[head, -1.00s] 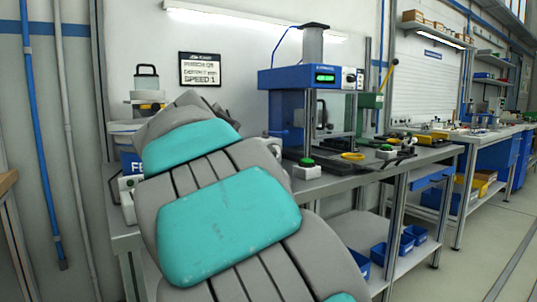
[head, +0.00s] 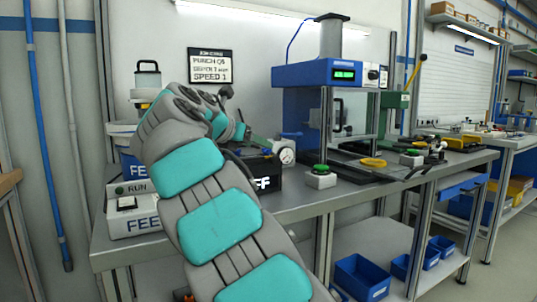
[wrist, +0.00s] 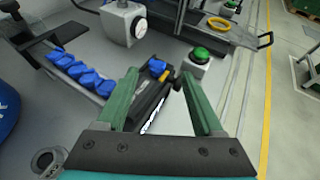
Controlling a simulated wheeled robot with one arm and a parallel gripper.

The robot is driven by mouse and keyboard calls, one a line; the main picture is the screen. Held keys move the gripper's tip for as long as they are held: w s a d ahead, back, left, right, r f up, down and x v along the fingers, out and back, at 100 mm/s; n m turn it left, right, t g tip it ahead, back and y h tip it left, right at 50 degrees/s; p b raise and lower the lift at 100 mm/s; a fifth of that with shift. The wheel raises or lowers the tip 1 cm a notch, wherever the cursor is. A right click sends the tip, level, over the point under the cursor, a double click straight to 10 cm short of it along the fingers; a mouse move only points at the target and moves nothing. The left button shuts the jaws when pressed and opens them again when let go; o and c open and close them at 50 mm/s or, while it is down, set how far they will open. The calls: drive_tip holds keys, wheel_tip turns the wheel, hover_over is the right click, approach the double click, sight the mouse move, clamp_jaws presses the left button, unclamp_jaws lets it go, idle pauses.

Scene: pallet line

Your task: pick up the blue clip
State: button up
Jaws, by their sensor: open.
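A single blue clip (wrist: 157,65) shows in the wrist view beyond and between my fingertips, by the far end of a black box (wrist: 150,110) with white lettering. My gripper (wrist: 159,78) is open, its two green fingers apart and nothing held between them. In the head view, part of my gripper (head: 258,142) shows above the black box (head: 266,180); the clips cannot be made out there.
A green button on a white box (wrist: 197,60) stands right of the single clip. A round gauge (wrist: 138,27) is beyond it. A blue press (head: 330,75) and a yellow ring (head: 373,162) stand on the bench's right. The bench's front edge (head: 330,205) is near.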

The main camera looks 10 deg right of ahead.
sight(265, 149)
drive_tip(key=x, duration=0.4)
drive_tip(key=shift+w+a+f+b, duration=0.15)
drive_tip(key=shift+w+f+b, duration=0.05)
drive_tip(key=shift+f+b, duration=0.15)
drive_tip(key=shift+w+d, duration=0.25)
drive_tip(key=shift+d, duration=0.05)
drive_tip(key=shift+c, duration=0.3)
clamp_jaws()
